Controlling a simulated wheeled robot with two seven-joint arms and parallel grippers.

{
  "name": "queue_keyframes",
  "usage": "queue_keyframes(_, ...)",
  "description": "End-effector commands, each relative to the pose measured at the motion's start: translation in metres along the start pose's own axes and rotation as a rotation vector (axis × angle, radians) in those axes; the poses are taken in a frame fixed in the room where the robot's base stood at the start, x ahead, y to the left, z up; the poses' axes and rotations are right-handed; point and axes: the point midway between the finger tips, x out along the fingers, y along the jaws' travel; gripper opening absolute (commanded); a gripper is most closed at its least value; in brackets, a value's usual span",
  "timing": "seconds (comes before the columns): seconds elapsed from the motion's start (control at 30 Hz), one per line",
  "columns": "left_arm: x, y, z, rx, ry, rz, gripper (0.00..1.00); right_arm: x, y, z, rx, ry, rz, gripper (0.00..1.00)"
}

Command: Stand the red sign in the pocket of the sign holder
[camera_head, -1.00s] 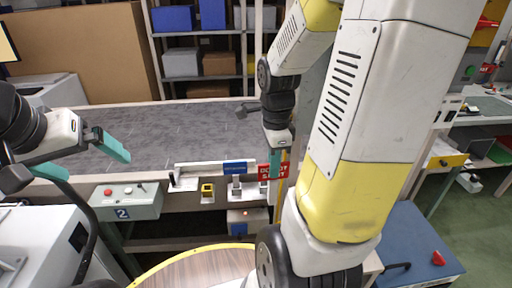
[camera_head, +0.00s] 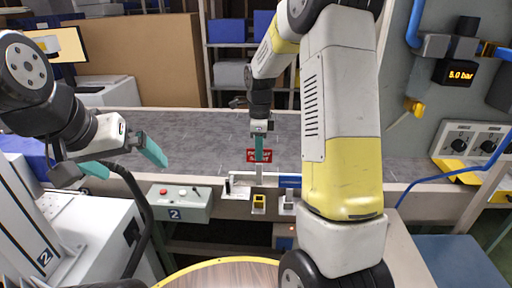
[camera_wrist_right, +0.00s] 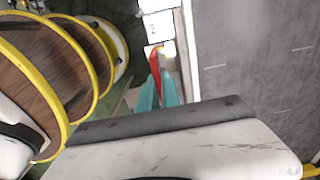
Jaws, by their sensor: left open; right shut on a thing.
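The red sign (camera_head: 265,155) with white lettering is upright between the teal fingers of my right gripper (camera_head: 259,152). It is held above the white rail at the conveyor's near edge. In the right wrist view the red sign (camera_wrist_right: 155,61) shows as a thin edge at the tips of my right gripper (camera_wrist_right: 159,84). A small yellow holder with a dark opening (camera_head: 259,203), apparently the sign holder, sits below the sign on the rail's near side, apart from it. My left gripper (camera_head: 124,160) is open and empty at the left, far from the sign.
A blue sign (camera_head: 290,182) stands right of the yellow holder, in a pale holder (camera_head: 288,201). A grey control box (camera_head: 180,203) is to the left. The grey conveyor (camera_head: 200,140) is bare behind the rail.

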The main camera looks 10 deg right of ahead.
Motion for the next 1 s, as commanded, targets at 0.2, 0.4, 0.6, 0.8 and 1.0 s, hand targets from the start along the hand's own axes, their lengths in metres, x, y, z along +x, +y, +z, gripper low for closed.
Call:
queue_keyframes(0.2, 0.000, 0.000, 0.000, 0.000, 0.000, 0.000, 1.00, 0.000, 0.000, 0.000, -0.001, 0.000, 0.000, 0.00)
queue_keyframes(0.4, 0.000, 0.000, 0.000, 0.000, 0.000, 0.000, 1.00, 0.006, 0.001, 0.000, -0.002, 0.001, 0.003, 0.00)
queue_keyframes(0.6, 0.000, 0.000, 0.000, 0.000, 0.000, 0.000, 1.00, 0.025, 0.001, 0.000, -0.001, 0.001, 0.003, 0.00)
queue_keyframes(0.8, 0.000, 0.000, 0.000, 0.000, 0.000, 0.000, 1.00, 0.043, 0.001, 0.000, 0.000, 0.001, 0.003, 0.00)
queue_keyframes(1.0, 0.000, 0.000, 0.000, 0.000, 0.000, 0.000, 1.00, 0.055, 0.001, 0.000, -0.001, 0.000, 0.002, 0.00)
